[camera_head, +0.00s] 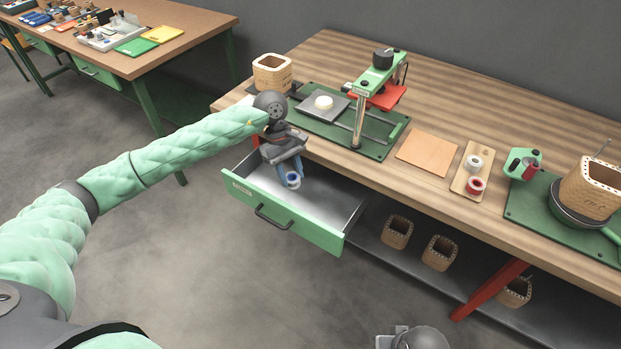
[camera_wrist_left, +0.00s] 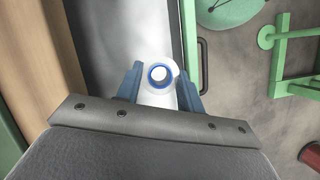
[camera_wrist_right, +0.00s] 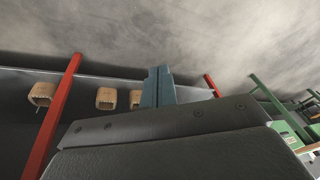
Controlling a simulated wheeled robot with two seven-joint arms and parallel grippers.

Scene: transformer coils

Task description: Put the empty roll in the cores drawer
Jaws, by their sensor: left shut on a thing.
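The roll is a small white spool with a blue rim and a round hole, and it shows in the head view (camera_head: 293,181) and the left wrist view (camera_wrist_left: 159,76). My left gripper (camera_head: 288,172) is shut on it, with a blue finger on either side, pointing down. The pulled-out drawer (camera_head: 318,232) has a green front, a label and a dark handle. The roll is over its bare grey inside; I cannot tell how high above the drawer floor. My right gripper (camera_wrist_right: 158,88) is away from the drawer, its fingers together with nothing visible between them.
A wooden board (camera_head: 459,184) on the table carries a white spool (camera_head: 474,162) and a red one (camera_head: 475,186). A green winding stand (camera_head: 376,75) stands behind the drawer. Wooden cores (camera_head: 397,232) sit on the shelf below. A second table (camera_head: 180,30) stands back left.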

